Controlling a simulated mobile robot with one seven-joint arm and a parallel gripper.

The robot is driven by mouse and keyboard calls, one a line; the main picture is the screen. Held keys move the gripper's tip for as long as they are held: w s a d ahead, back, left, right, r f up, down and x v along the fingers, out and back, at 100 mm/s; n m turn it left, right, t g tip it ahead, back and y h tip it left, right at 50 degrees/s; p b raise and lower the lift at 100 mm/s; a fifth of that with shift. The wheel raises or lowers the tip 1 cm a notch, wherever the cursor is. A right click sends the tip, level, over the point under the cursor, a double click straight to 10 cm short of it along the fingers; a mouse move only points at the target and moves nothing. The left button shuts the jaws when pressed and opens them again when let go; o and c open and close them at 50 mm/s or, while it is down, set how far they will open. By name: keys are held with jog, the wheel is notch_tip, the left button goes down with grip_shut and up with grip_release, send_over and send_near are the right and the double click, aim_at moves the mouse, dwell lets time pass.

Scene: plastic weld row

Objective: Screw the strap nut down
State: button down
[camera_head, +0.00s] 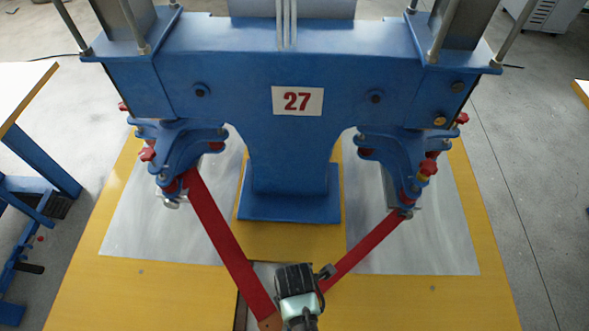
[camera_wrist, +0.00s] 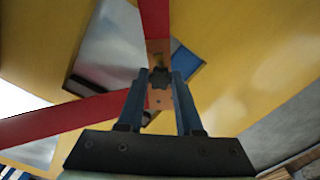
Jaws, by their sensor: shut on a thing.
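The strap nut (camera_wrist: 159,77) is a small dark star-shaped knob in the wrist view. It sits over a copper-coloured plate (camera_wrist: 160,101), whose corner also shows in the head view (camera_head: 269,322). My gripper (camera_wrist: 158,84) is shut on the nut, one dark finger on each side of it. Two red straps meet near the plate: one (camera_wrist: 155,18) runs up and the other (camera_wrist: 60,119) runs left in the wrist view. In the head view my wrist hides the nut and fingertips. The nut's thread and seating are not visible.
A blue press (camera_head: 220,90) marked 27 stands behind, with the red straps (camera_head: 228,245) reaching down from its two side heads. Metal sheets (camera_head: 430,245) lie on the yellow table (camera_head: 100,290). A second table (camera_head: 20,90) is at the left.

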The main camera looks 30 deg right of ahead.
dwell(0.4)
jog(key=shift+f+b, duration=0.45)
jog(key=shift+f, duration=0.25)
jog(key=shift+f, duration=0.1)
dwell(0.7)
jog(key=shift+f, duration=0.3)
jog(key=shift+f, duration=0.4)
dwell(1.4)
